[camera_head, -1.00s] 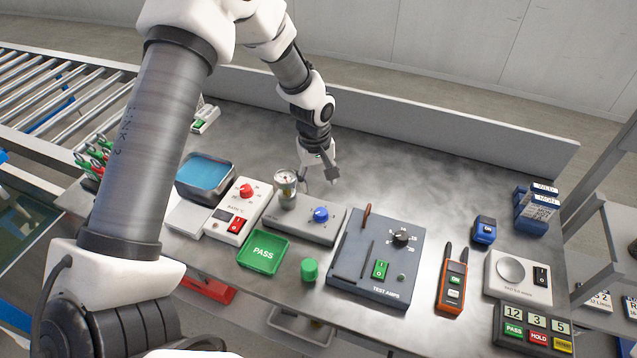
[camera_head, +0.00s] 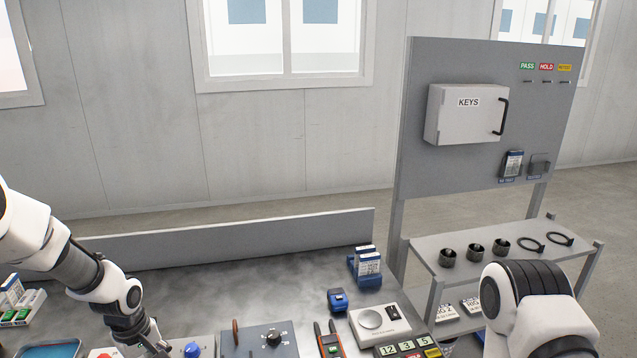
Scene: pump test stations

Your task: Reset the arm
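My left arm comes in from the left, bent down over the bench. Its gripper (camera_head: 156,346) is low in the picture, just left of a blue knob (camera_head: 192,349). The fingers are small and dark near the bottom edge, and I cannot tell whether they are open or hold anything. A rounded white and black link of my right arm (camera_head: 535,312) shows at the lower right. The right gripper is out of view.
The bench (camera_head: 245,285) has a raised back panel (camera_head: 230,237). At right are a shelf (camera_head: 455,250) with rings and a grey board (camera_head: 430,170) with a KEYS cabinet (camera_head: 465,114).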

